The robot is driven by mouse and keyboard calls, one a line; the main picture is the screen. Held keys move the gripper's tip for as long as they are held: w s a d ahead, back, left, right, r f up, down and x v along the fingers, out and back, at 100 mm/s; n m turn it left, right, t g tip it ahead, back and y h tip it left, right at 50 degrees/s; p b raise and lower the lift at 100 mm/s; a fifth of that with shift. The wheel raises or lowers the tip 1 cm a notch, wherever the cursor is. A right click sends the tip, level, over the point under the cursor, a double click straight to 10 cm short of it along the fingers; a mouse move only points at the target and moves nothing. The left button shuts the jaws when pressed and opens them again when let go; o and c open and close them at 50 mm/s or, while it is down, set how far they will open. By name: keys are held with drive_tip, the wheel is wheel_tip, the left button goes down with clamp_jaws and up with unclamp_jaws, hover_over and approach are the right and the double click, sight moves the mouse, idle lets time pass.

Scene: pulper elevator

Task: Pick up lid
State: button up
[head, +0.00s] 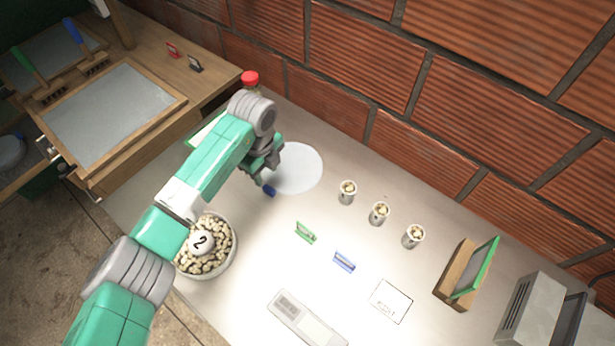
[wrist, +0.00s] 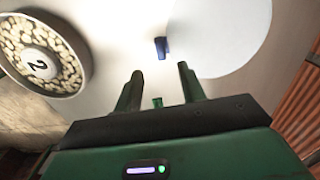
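A flat, round white disc (head: 297,168) lies on the pale counter near the brick wall. It may be the lid; a bottle with a red cap (head: 250,79) also stands at the back, partly behind my arm. The disc fills the upper right of the wrist view (wrist: 225,35). A small dark-blue object (head: 269,190) is at the disc's edge, and shows ahead of the fingers in the wrist view (wrist: 161,47). My gripper (head: 259,178) is above the counter, just left of the disc. In the wrist view its two fingers (wrist: 161,82) are apart, with a small green piece visible between them.
A bowl of pale pieces (head: 234,257) holding a ball marked 2 is lower left. Several items are on the counter: cups (head: 379,214), a green tag (head: 305,232), a blue tag (head: 344,262) and a grey device (head: 300,318). The brick wall (head: 440,80) bounds the back.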

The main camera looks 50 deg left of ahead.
sight(268, 188)
wheel_tip(268, 188, down, 8)
drive_tip(key=shift+a+r+b, duration=0.1)
drive_tip(key=shift+r+b, duration=0.1)
drive_tip(key=shift+b, duration=0.65)
drive_tip(key=shift+c, duration=0.4)
clamp_jaws()
